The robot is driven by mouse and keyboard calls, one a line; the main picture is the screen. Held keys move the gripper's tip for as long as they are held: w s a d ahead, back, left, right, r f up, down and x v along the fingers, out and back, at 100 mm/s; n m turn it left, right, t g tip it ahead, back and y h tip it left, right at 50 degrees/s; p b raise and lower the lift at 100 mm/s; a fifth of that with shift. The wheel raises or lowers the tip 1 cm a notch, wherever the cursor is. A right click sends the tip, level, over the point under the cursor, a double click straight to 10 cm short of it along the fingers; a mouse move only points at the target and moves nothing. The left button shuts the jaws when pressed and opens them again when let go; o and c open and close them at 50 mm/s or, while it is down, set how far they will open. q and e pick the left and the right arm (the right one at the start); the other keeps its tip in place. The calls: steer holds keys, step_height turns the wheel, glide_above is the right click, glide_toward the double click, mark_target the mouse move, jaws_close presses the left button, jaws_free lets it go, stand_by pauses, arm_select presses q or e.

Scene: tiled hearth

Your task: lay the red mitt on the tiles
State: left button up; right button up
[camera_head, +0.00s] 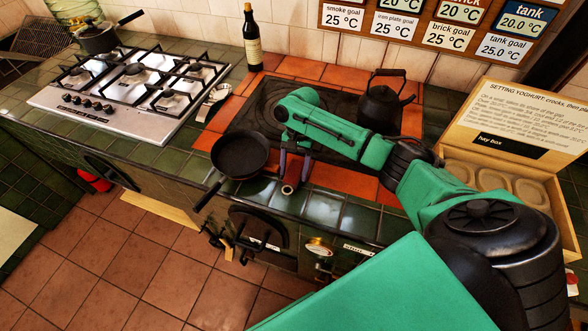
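The orange-red tiles (345,181) border the dark hotplate, with green tiles (324,209) along the front. My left gripper is not in view.
A black frying pan (239,153) stands close left of my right gripper. A black kettle (381,108) stands at the back right, a bottle (252,40) at the back. A gas hob (134,92) is left, an open hay box (553,199) right. A bright red object (95,180) is low at left.

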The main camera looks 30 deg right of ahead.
steer(key=shift+o, duration=0.4)
steer(key=shift+w+r, duration=0.15)
steer(key=shift+r, duration=0.15)
steer(key=b+v, duration=0.1)
steer(key=v, duration=1.3)
steer(key=shift+b, duration=0.3)
steer(key=shift+d, duration=0.1)
